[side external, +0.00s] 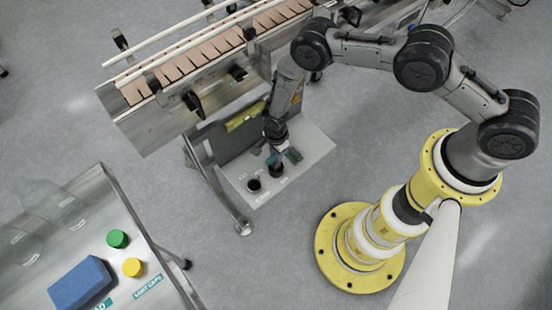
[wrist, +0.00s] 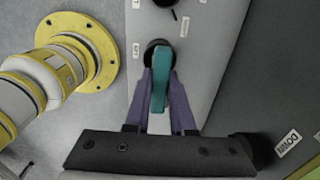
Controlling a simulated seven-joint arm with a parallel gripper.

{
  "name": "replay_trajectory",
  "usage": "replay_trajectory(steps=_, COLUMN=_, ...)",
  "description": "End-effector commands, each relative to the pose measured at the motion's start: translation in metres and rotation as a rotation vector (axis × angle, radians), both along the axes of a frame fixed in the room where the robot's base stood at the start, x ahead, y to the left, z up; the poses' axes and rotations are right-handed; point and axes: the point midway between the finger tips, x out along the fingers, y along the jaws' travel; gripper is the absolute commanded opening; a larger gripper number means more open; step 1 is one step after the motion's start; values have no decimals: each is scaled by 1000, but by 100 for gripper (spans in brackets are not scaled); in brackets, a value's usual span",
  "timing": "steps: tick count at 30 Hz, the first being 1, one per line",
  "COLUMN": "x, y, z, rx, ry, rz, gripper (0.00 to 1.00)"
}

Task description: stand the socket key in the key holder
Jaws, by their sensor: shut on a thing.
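The socket key shows as a teal bar (wrist: 160,82) between the purple fingers of my gripper (wrist: 160,92) in the wrist view. My gripper is shut on it. The far end of the key overlaps a round black holder (wrist: 151,49) on the pale shelf, beside a small label. In the side view my gripper (side external: 277,152) is low over the shelf, right at a dark round holder (side external: 276,171), with teal (side external: 294,155) showing beside the fingers. The key's lower end is hidden, so I cannot tell whether it is inside the holder or just above it.
A second dark cup (side external: 254,185) stands on the pale shelf (side external: 312,152), left of my gripper. The conveyor (side external: 200,65) rises behind. A steel table (side external: 150,262) at lower left carries a blue block (side external: 80,285), a green cap (side external: 117,239) and a yellow cap (side external: 133,267).

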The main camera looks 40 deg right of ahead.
Motion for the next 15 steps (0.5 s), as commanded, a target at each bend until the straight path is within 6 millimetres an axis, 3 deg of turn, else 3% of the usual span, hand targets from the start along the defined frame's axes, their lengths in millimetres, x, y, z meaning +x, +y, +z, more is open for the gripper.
replay_trajectory(steps=5, x=-1, y=0, z=-21, rx=-1, ry=1, rz=0, gripper=0)
replay_trajectory(steps=15, x=0, y=0, z=-23, rx=0, ry=0, rz=0, gripper=0)
